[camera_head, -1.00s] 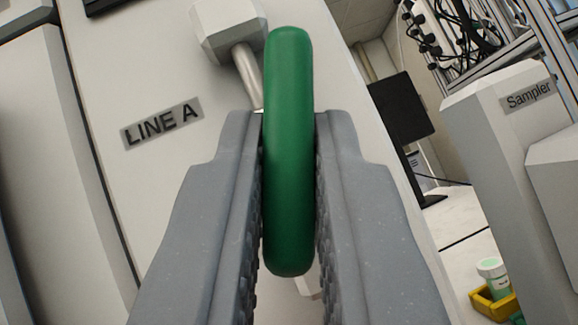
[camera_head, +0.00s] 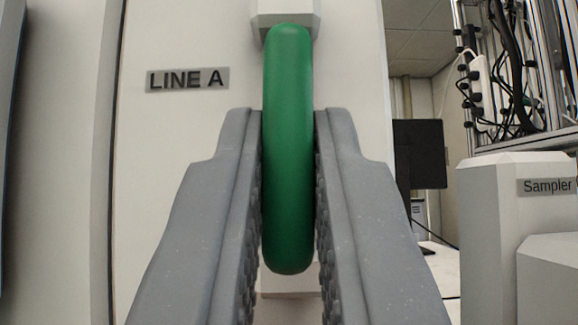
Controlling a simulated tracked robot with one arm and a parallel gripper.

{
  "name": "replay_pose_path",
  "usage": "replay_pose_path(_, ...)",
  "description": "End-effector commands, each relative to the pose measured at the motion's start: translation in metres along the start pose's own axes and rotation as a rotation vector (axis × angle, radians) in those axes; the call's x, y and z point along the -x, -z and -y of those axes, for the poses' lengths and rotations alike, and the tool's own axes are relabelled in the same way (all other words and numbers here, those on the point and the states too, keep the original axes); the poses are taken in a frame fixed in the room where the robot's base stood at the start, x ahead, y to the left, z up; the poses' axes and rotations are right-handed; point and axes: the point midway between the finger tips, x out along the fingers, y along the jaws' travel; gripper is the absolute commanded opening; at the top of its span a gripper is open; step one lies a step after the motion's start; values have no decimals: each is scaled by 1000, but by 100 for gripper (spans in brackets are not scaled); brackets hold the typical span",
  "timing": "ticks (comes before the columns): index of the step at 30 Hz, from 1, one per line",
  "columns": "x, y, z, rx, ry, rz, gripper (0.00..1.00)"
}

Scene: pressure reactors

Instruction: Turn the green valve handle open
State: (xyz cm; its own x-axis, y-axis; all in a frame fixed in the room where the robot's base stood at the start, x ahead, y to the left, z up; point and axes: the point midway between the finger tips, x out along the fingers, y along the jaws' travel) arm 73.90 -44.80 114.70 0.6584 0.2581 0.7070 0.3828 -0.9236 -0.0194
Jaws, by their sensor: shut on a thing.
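The green valve handle (camera_head: 288,150) stands upright as a rounded green bar in the middle of the view. My gripper (camera_head: 288,190) is shut on it, with one grey ridged finger on each side. The handle's top end reaches above the fingertips, and its lower end shows between the fingers. Behind the handle's top is a pale valve block (camera_head: 284,14) on the white LINE A panel (camera_head: 180,150). The stem between handle and block is hidden behind the handle.
The LINE A label (camera_head: 187,80) is on the panel to the left. At right stands a white Sampler housing (camera_head: 490,220). Behind it are a dark monitor (camera_head: 420,155) and a metal rack with black cables (camera_head: 515,80).

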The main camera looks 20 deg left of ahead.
Motion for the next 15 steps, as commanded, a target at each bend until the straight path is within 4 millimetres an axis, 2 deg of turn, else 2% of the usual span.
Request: replay_pose_path(15,-1,2,-1,26,24,-2,0)
